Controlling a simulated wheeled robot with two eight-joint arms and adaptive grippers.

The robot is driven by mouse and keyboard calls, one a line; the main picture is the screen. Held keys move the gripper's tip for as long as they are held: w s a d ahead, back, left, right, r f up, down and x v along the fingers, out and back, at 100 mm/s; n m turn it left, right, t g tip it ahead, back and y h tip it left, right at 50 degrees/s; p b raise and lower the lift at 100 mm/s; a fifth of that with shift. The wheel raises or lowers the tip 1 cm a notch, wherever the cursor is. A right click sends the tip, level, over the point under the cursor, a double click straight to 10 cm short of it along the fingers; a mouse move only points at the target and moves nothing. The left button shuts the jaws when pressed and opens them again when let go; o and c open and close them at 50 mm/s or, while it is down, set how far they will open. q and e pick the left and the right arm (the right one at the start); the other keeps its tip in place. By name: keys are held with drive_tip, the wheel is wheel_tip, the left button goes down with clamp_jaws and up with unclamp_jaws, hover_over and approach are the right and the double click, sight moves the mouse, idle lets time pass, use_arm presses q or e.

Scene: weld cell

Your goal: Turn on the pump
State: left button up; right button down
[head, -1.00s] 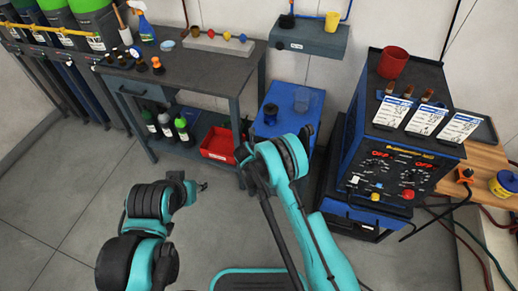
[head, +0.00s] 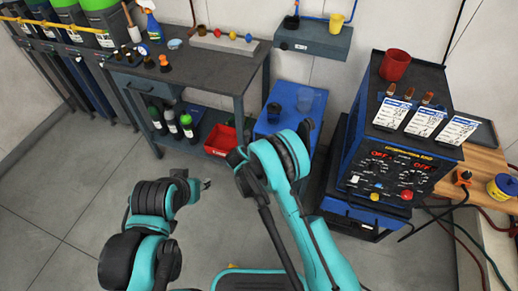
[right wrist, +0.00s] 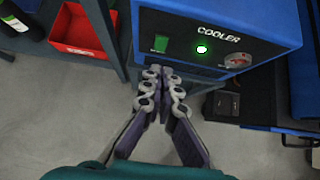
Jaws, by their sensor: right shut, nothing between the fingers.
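A blue unit labelled COOLER (right wrist: 228,14) fills the top of the right wrist view. Its front has a green switch (right wrist: 161,43), a lit green lamp (right wrist: 201,49) and a round gauge (right wrist: 238,60). I see no part labelled pump. The blue unit also shows in the head view (head: 285,122), its front hidden by my right arm. My right gripper (right wrist: 163,74) is shut and empty, its fingertips just below the switch in the picture; I cannot tell whether they touch the front. My left gripper (head: 206,184) is over open floor, too small to tell its jaws.
A blue welding machine (head: 385,160) with red OFF displays stands at the right, a red cup (head: 395,65) on top. A workbench (head: 215,62) stands at the left, a red bin (head: 222,140) on its lower shelf. The floor at the left is clear.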

drive_tip(key=shift+p+v, duration=0.35)
drive_tip(key=shift+v, duration=1.45)
drive_tip(key=shift+w+d+r, duration=0.1)
drive_tip(key=shift+d+r, duration=0.05)
drive_tip(key=s+d+r+m, duration=0.3)
drive_tip(key=d+r+m, duration=0.2)
drive_tip(key=r, duration=0.3)
drive_tip(key=s+d+r+m+g+y, duration=0.1)
drive_tip(key=s+d+r+m, duration=0.3)
drive_tip(key=r, duration=0.3)
drive_tip(key=s+d+r+m, duration=0.2)
drive_tip(key=d+r+m, duration=0.3)
drive_tip(key=r+m, duration=0.25)
drive_tip(key=s+d+r+m+y, duration=0.1)
drive_tip(key=s+d+r+m, duration=0.1)
drive_tip(key=s+m, duration=0.6)
drive_tip(key=s+d+r+m, duration=0.2)
drive_tip(key=s+d+m, duration=0.3)
drive_tip(key=s+m, duration=0.3)
drive_tip(key=shift+s+r+y, duration=0.3)
drive_tip(key=shift+s+y, duration=0.1)
drive_tip(key=shift+s, duration=2)
